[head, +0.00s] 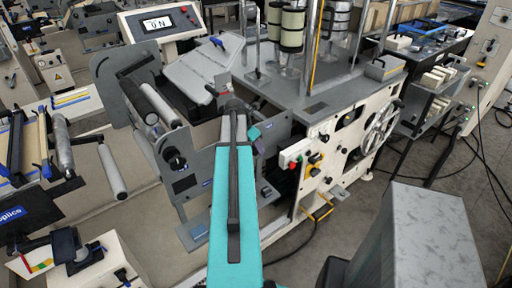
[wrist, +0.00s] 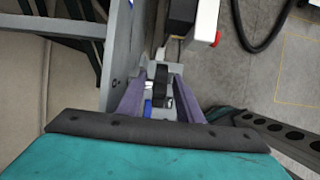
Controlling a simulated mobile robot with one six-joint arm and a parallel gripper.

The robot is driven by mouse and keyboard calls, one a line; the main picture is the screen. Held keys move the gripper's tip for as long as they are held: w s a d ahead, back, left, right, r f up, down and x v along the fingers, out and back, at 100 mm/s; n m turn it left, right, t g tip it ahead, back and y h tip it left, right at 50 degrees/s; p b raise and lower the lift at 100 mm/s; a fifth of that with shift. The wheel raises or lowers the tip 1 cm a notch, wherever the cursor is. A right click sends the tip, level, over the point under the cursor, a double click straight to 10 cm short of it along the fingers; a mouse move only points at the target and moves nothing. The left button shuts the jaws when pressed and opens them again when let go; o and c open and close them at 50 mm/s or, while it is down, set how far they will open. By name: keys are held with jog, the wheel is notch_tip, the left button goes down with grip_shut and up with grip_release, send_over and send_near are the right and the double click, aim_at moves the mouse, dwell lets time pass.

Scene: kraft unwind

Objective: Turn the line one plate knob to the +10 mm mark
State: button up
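My teal arm reaches up the middle of the head view, and my gripper (head: 254,133), with purple fingers, is at the grey side plate of the machine. In the wrist view the two purple fingers of my gripper (wrist: 162,88) stand apart. A small black knob-like part (wrist: 161,90) shows between them, with pale metal and a blue piece beside it. I see no clear contact with the fingers. I cannot tell whether this part is the line one plate knob, and no scale or +10 mm mark is readable. My arm hides part of the plate in the head view.
The grey plate (head: 185,211) carries another black knob (head: 175,160) left of my arm. A cream panel (head: 345,155) with a handwheel (head: 382,128) and coloured knobs stands to the right. In the wrist view a grey wall (wrist: 118,55) runs close left, and a black cable (wrist: 262,30) lies right.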

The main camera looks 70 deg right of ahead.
grip_shut()
jog(key=shift+d+r+y+p, duration=0.1)
jog(key=shift+y+p, duration=0.2)
jog(key=shift+p, duration=0.2)
jog(key=shift+s+d+t+y+p, duration=0.15)
jog(key=shift+t+y+p, duration=0.3)
jog(key=shift+p, duration=0.2)
jog(key=shift+d+t+y+p, duration=0.1)
jog(key=shift+t+y+p, duration=0.55)
jog(key=shift+y, duration=0.6)
jog(key=shift+f+t, duration=0.2)
jog(key=shift+t, duration=0.1)
